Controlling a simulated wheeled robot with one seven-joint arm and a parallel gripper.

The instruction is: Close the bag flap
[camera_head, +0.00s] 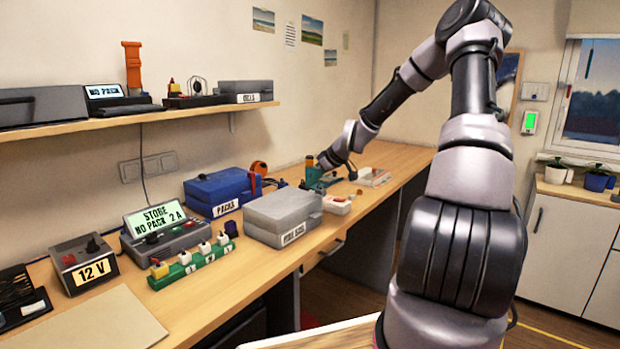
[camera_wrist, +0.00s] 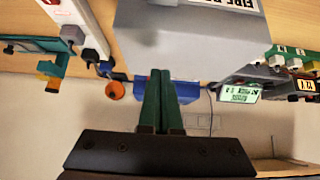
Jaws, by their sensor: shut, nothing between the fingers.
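The grey fire bag (camera_head: 283,212) sits on the workbench near its front edge, with a white label on its front side. Its upper part looks like it lies flat over the body, but I cannot tell whether the flap is fully down. In the wrist view, which is upside down, the bag (camera_wrist: 185,35) fills the upper middle and its label is partly cut off. My gripper (camera_wrist: 160,72) has its two green fingers shut together with nothing between them, pointing toward the bag with no clear contact. In the head view my arm reaches beyond the bag, to its right.
A blue case (camera_head: 220,190) stands left of the bag, with an orange reel (camera_head: 258,168) behind. A white tray (camera_head: 337,204) is close on the right. A green strip of plugs (camera_head: 193,265), a charger (camera_head: 165,232) and a 12 V box (camera_head: 84,262) stand nearer left.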

